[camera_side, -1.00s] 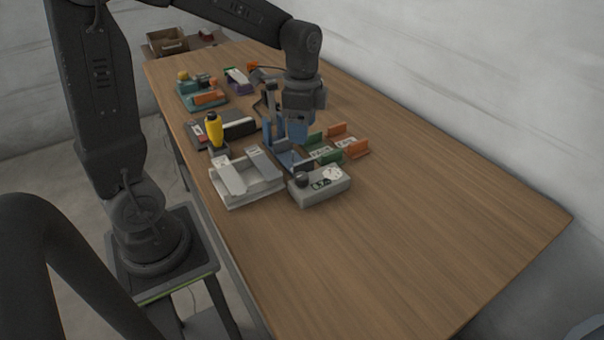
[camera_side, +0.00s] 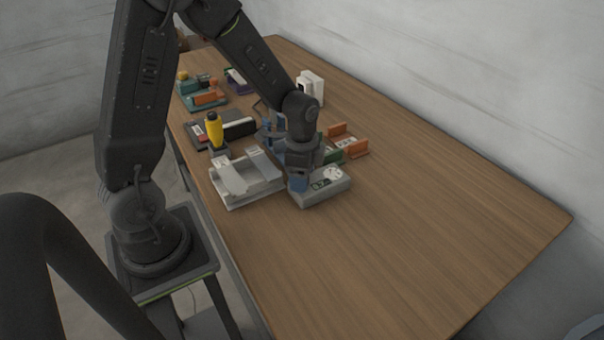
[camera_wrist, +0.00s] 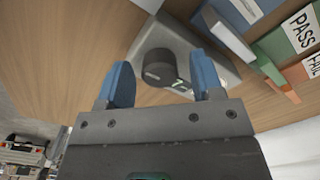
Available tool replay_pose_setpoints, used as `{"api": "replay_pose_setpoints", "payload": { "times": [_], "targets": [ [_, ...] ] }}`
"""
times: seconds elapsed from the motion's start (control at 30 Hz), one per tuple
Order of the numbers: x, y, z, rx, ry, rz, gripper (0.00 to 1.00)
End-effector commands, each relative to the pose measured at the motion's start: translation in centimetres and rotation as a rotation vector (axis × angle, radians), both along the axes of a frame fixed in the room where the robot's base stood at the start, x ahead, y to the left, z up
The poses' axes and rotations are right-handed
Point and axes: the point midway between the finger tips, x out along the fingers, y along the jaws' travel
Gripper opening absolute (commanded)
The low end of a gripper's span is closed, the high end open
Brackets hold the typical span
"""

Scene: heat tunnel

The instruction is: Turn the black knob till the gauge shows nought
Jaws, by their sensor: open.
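The gauge is a light grey box (camera_side: 335,190) on the table, with a green display (camera_side: 320,184) and a white round dial (camera_side: 333,173) on top. In the side view my gripper (camera_side: 299,184) is over the left end of the box and hides the knob. In the wrist view the black knob (camera_wrist: 160,68) stands on the grey box (camera_wrist: 203,62). My gripper (camera_wrist: 163,82) is open, with one blue finger on each side of the knob and gaps between. The display is partly hidden beside the knob, and its full reading cannot be made out.
A white tray (camera_side: 228,203) stands close left of the box. A yellow-handled tool (camera_side: 214,130) is behind it. Green and orange bins marked PASS (camera_wrist: 300,30) and FAIL (camera_wrist: 313,64) are close by. The table's right front (camera_side: 430,230) is clear.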

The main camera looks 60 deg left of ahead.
Motion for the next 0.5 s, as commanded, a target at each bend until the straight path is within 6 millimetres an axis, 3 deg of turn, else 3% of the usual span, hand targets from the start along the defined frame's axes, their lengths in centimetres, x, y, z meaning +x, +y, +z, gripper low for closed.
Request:
{"api": "replay_pose_setpoints", "payload": {
  "times": [0.2,0.5],
  "targets": [
    [-0.01,0.00,-0.01,0.000,0.000,0.000,0.59],
    [-0.01,0.00,0.01,0.000,0.000,0.000,0.31]
  ]
}}
